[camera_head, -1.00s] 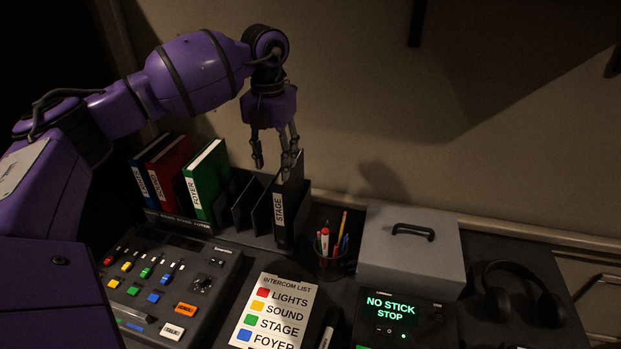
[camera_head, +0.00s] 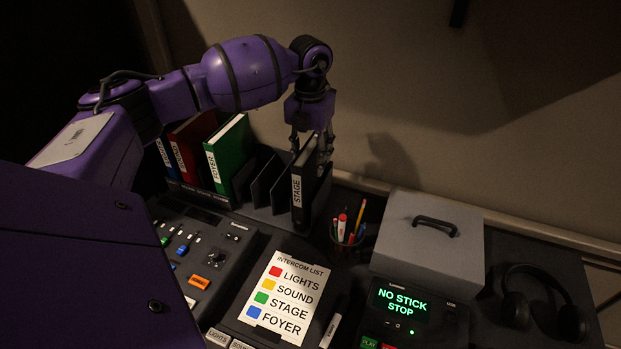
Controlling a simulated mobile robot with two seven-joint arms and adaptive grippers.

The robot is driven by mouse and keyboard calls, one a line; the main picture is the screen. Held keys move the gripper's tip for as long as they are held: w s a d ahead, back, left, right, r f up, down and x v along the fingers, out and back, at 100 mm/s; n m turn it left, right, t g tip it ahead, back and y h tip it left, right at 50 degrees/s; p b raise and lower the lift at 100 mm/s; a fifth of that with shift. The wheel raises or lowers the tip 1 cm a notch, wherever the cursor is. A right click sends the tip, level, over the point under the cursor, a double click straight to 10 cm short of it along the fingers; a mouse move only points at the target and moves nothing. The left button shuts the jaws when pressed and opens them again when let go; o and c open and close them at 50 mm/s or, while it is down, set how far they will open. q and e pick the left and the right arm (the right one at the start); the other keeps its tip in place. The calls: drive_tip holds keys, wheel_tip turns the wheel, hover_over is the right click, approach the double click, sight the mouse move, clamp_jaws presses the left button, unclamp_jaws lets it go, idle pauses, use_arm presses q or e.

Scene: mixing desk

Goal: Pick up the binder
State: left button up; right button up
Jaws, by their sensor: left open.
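My left gripper (camera_head: 311,155) is open and points down over the binder's top. One finger is on the left of its top edge and the other on the right, so the fingers straddle it. I cannot tell whether they touch it. Blue (camera_head: 165,155), red (camera_head: 188,150) and green FOYER (camera_head: 228,155) binders stand at the rack's left. My right gripper is not in view.
Empty rack dividers (camera_head: 264,180) stand left of the STAGE binder. A pen cup (camera_head: 344,241) is close to its right, then a grey box with a handle (camera_head: 425,250) and headphones (camera_head: 545,300). The intercom list (camera_head: 284,297) and mixing console (camera_head: 205,262) lie in front. The wall is behind.

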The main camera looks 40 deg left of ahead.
use_arm(q)
clamp_jaws()
drive_tip(key=shift+r, duration=0.2)
idle(0.5)
